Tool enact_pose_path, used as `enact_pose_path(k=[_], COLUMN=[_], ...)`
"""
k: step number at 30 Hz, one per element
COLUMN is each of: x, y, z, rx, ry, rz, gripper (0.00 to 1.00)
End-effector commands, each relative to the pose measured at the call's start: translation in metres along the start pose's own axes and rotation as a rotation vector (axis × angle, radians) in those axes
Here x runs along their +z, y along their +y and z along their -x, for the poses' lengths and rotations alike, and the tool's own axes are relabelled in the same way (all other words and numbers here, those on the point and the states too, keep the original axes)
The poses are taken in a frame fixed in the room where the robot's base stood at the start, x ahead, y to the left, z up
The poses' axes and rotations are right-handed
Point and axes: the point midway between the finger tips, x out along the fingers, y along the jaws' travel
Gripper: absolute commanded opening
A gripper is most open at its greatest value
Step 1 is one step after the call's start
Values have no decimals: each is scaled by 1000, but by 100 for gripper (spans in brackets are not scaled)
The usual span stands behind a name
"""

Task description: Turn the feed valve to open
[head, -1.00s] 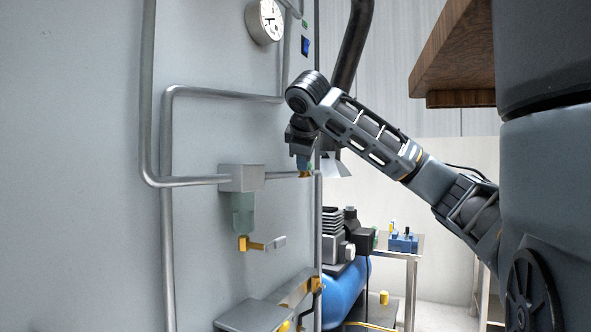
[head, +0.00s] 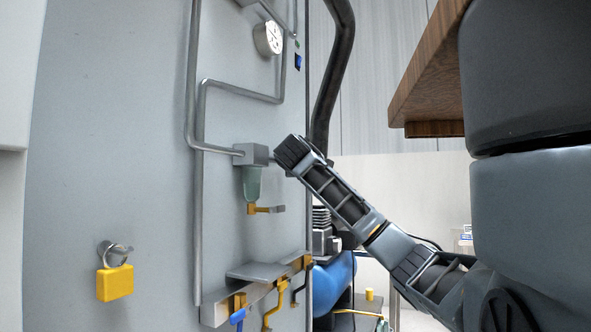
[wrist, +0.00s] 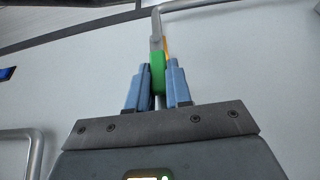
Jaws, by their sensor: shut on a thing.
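In the wrist view my gripper (wrist: 159,66) has its two blue fingers shut on a green handle (wrist: 157,82), one finger on each side. An orange part shows just behind the handle, and a grey pipe (wrist: 182,6) runs up and to the right there. I take the green handle for the feed valve's. In the head view my wrist covers the fingers and the valve, near the pipe by the panel's right edge. The valve's angle is hard to read.
A yellow padlock (head: 115,283) hangs lower left. A rail (head: 290,268) with coloured hooks is below. A wooden top (head: 425,75) overhangs at right.

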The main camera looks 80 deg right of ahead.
Motion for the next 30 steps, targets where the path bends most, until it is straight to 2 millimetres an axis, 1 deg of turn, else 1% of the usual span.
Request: enact_pose_path(k=[1,16,17,18,24,30], x=[4,5,5,5,5,3], y=[-9,-8,-8,-8,-5,-3], z=[-2,-2,-2,-3,-2,-1], rx=[-8,8,8,8,12,16], ry=[-10,-11,-11,-11,-12,-7], rz=[0,9,9,9,7,7], gripper=[0,0,22,26,45,45])
